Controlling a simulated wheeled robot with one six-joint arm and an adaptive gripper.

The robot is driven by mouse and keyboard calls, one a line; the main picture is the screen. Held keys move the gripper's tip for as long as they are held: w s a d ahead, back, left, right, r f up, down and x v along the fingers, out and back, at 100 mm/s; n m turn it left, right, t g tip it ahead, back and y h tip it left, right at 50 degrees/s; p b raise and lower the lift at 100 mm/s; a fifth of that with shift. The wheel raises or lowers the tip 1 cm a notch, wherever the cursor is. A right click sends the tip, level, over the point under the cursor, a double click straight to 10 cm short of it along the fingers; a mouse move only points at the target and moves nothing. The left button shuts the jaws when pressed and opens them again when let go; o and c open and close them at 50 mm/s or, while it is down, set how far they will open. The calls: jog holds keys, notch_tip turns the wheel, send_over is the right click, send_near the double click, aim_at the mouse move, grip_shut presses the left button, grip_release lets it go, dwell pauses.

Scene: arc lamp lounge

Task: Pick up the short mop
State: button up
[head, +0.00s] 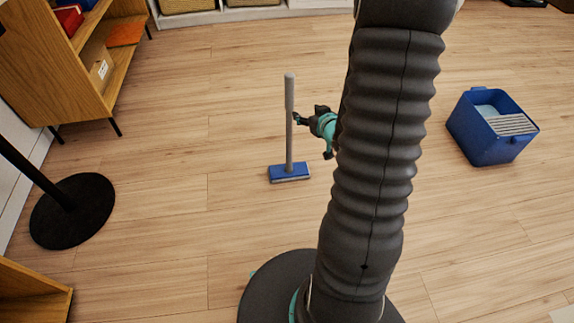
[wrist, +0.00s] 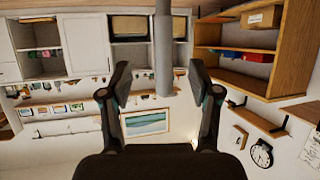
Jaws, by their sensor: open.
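The short mop (head: 289,125) stands upright on the wooden floor, with a grey handle and a flat blue head (head: 289,172). My gripper (head: 312,134) is just right of the handle, around its middle height, partly hidden by my arm. In the wrist view my gripper (wrist: 160,88) is open and empty, its two fingers spread wide. The grey mop handle (wrist: 163,55) comes down from the top edge there and lines up with the gap between the fingertips. I cannot tell whether it is inside the jaws or just beyond them.
A blue bucket (head: 482,137) stands on the floor at the right. A black round lamp base (head: 75,212) and a wooden shelf unit (head: 80,60) are at the left. The floor around the mop is clear.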

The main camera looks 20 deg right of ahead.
aim_at(291, 106)
jog(key=x, duration=0.8)
jog(key=shift+w+f, duration=0.3)
jog(key=x, duration=0.4)
jog(key=shift+s+a+f, duration=0.15)
jog(key=shift+a, duration=0.2)
jog(key=shift+w+f, duration=0.2)
jog(key=shift+w, duration=0.45)
grip_shut()
